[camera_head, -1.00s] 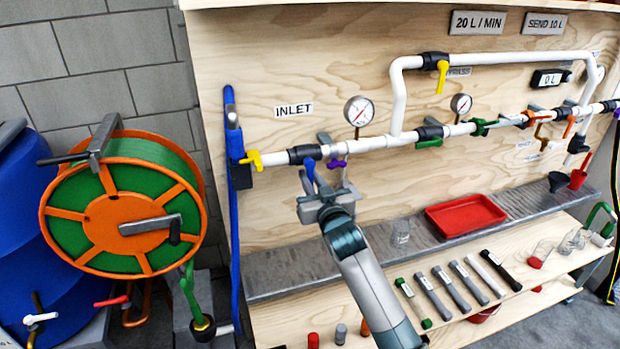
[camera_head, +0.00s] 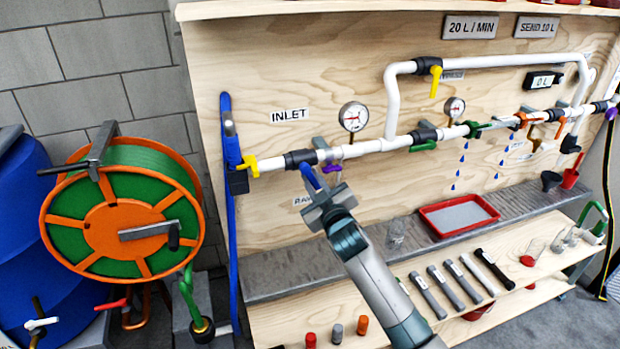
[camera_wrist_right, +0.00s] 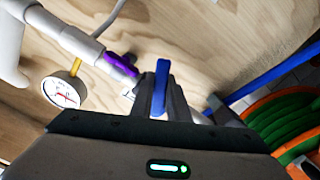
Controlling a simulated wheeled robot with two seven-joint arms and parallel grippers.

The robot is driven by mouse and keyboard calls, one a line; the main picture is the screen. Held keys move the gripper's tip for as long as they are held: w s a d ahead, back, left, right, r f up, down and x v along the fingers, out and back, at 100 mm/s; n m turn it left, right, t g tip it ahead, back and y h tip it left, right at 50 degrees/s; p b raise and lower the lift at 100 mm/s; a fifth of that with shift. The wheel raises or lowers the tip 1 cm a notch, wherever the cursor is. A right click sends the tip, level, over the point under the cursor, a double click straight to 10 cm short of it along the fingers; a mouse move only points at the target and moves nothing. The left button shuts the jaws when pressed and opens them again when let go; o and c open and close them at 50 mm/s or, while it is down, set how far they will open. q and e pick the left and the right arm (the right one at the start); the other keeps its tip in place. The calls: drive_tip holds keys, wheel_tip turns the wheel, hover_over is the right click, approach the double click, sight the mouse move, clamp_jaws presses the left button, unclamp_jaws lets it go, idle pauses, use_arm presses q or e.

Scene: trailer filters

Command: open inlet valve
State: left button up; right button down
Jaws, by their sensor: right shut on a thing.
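The inlet valve has a black body (camera_head: 300,158) on the white pipe, right of the yellow handle and under the INLET sign (camera_head: 289,115). Its blue lever (camera_head: 309,177) hangs down from the body, tilted a little to the right. My right gripper (camera_head: 318,196) is shut on the lever from below. In the right wrist view the blue lever (camera_wrist_right: 161,84) stands between the two dark fingers (camera_wrist_right: 163,98). The fingers hide part of the lever. My left gripper is not in view.
A purple handle (camera_head: 332,168) sits close to the right of the gripper. Two gauges (camera_head: 353,117) stand on the pipe. Blue drops (camera_head: 460,172) show below the pipe, above a red tray (camera_head: 428,222) with a grey surface inside. A green hose reel (camera_head: 118,228) stands at left.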

drive_tip(key=shift+d+r+n, duration=0.15)
drive_tip(key=shift+d+n, duration=0.05)
drive_tip(key=shift+n, duration=0.5)
drive_tip(key=c, duration=1.7)
unclamp_jaws()
